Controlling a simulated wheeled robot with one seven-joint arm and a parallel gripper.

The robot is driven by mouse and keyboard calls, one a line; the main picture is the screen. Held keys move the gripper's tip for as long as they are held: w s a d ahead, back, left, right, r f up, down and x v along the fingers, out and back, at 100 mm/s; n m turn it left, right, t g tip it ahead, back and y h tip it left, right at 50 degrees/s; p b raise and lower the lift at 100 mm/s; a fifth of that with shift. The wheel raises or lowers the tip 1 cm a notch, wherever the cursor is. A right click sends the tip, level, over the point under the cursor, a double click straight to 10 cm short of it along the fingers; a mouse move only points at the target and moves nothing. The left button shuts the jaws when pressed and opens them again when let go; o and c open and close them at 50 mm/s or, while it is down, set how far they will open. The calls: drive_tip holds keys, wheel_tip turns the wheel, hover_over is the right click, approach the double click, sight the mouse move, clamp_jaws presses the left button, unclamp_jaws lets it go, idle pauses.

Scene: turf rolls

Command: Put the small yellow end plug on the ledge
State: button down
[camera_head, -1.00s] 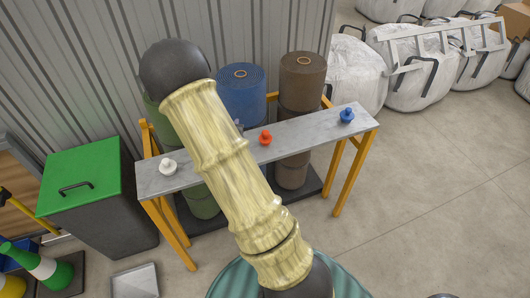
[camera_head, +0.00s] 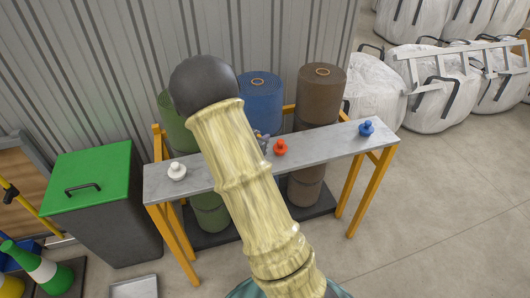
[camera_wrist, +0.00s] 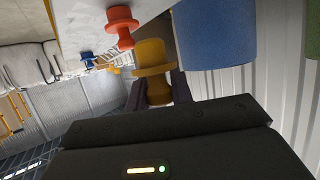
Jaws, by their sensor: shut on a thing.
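In the wrist view my gripper (camera_wrist: 158,90) is shut on the yellow end plug (camera_wrist: 151,54), with a dark finger on each side of its narrow part. In the head view my arm hides the plug; only a small grey bit of my gripper (camera_head: 263,141) shows beside the red plug. The ledge (camera_head: 325,142) is a long grey slab on yellow legs; part of it shows in the wrist view (camera_wrist: 82,20). In the wrist view the held plug appears close to the red plug; I cannot tell whether it touches the ledge.
On the ledge stand a white plug (camera_head: 177,171) at left, a red plug (camera_head: 281,147) near the middle and a blue plug (camera_head: 366,128) at right. Green, blue (camera_head: 258,92) and brown (camera_head: 318,85) rolls stand behind. A green-lidded bin (camera_head: 92,185) is at left.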

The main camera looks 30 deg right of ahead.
drive_tip(key=shift+f, duration=1.2)
drive_tip(key=shift+f, duration=1.85)
drive_tip(key=shift+f+b, duration=0.2)
drive_tip(key=shift+b, duration=0.15)
drive_tip(key=c, duration=1.2)
unclamp_jaws()
drive_tip(key=shift+c, duration=0.2)
drive_tip(key=shift+r, duration=0.15)
